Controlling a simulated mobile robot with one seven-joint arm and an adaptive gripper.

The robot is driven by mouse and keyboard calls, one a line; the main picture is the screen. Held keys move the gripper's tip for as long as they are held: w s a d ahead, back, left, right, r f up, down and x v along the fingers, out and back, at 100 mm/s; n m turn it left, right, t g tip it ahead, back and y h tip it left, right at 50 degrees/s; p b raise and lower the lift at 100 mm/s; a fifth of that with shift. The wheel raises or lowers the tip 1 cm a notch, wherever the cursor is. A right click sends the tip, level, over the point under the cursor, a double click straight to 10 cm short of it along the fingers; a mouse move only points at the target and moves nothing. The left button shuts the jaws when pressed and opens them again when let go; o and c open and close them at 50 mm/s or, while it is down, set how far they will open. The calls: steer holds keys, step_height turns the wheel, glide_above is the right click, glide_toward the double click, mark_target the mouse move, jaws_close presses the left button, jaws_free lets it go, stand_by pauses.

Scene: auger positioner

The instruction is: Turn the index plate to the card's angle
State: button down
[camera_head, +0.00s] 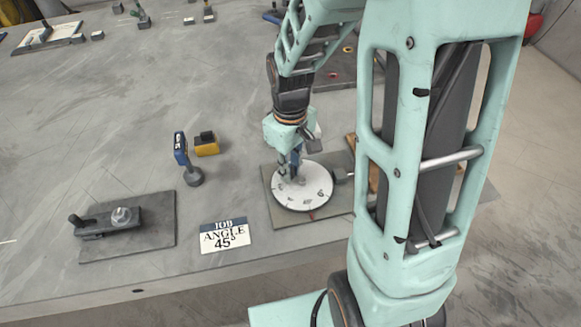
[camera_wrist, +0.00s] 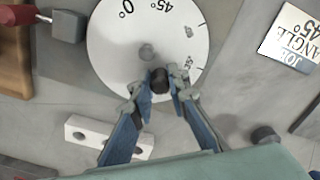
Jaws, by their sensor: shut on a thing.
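The index plate (camera_head: 318,196) is a white disc with angle marks on a grey square base (camera_head: 282,216). My gripper (camera_head: 294,176) is over the disc. In the wrist view its fingertips (camera_wrist: 160,85) are closed around a dark knob (camera_wrist: 159,80) near the disc's near edge. A small red mark (camera_head: 311,215) shows at the disc's front edge. The card (camera_head: 225,237) reads JOB ANGLE 45°.
A dark clamp on a plate (camera_head: 160,240) lies at the left front. A blue-topped tool (camera_head: 181,150) and a yellow block (camera_head: 206,145) stand behind the card. A grey block (camera_wrist: 68,27) with a red handle (camera_wrist: 17,15) sits beside the disc.

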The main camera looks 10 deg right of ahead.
steer(key=shift+w, duration=0.1)
steer(key=c, duration=1.8)
jaws_free()
steer(key=shift+c, duration=0.2)
steer(key=shift+r, duration=0.1)
step_height(320, 180, up, 12)
